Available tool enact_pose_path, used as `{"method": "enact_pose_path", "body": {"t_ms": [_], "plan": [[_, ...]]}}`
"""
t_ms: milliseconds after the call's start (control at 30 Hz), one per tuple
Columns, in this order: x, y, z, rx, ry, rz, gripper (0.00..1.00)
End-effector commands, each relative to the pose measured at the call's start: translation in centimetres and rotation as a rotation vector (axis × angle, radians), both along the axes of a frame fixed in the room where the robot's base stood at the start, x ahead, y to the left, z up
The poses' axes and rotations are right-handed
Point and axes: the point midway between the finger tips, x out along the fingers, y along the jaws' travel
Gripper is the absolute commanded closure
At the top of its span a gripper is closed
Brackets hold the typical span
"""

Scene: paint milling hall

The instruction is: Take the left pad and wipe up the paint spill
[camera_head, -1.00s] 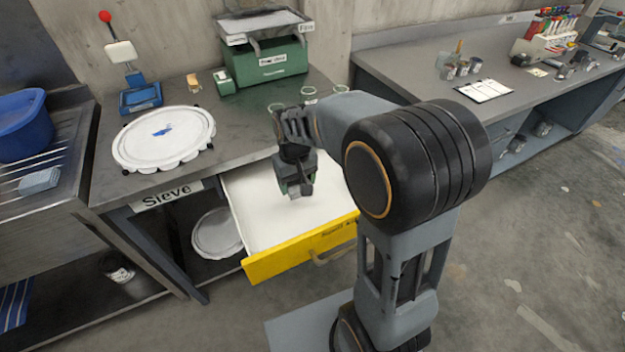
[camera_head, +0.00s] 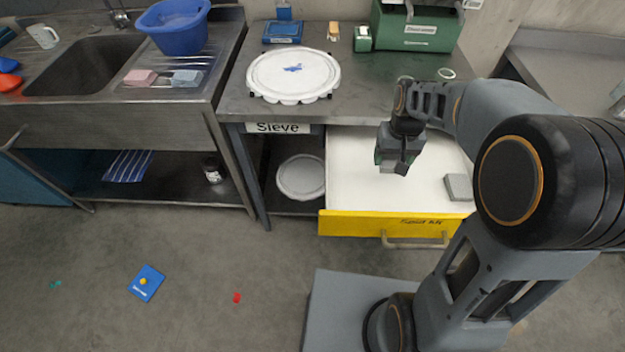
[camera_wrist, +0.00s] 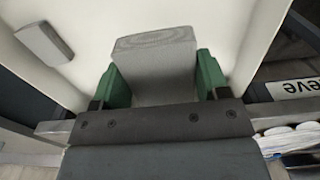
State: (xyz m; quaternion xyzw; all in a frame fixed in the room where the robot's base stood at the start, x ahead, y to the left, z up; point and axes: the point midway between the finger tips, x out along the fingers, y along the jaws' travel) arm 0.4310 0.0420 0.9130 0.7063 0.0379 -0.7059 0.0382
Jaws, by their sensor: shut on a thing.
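My gripper (camera_head: 390,163) is above the open drawer and shut on a grey pad (camera_wrist: 155,65), which sits between the green fingertips in the wrist view. The pad's lower end shows in the head view (camera_head: 394,168). A second grey pad (camera_head: 458,187) lies on the drawer's white floor at the right; a grey pad also shows at the upper left of the wrist view (camera_wrist: 43,43). A blue paint smear (camera_head: 293,68) lies on the white round sieve lid (camera_head: 265,88) on the bench, left of my gripper.
The yellow-fronted drawer (camera_head: 350,224) stands open under the bench. A sink (camera_head: 85,68) with a blue basin (camera_head: 178,32) and pink and blue sponges is at the left. A green machine (camera_head: 415,30) stands behind. A blue booklet (camera_head: 146,283) and small bits lie on the floor.

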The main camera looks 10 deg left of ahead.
Motion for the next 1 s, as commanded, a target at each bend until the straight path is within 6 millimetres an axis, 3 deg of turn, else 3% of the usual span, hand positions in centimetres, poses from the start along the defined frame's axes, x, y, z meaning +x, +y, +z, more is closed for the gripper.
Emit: {"method": "enact_pose_path", "body": {"t_ms": [33, 100, 333, 1000], "plan": [[0.2, -0.2, 1.2, -0.001, 0.005, -0.006, 0.51], [0.7, -0.5, 1.8, -0.001, 0.007, -0.015, 0.51], [1.8, -1.9, 2.8, -0.001, 0.009, -0.053, 0.51], [1.4, -4.0, 2.3, 0.0, 0.001, -0.106, 0.51]]}}
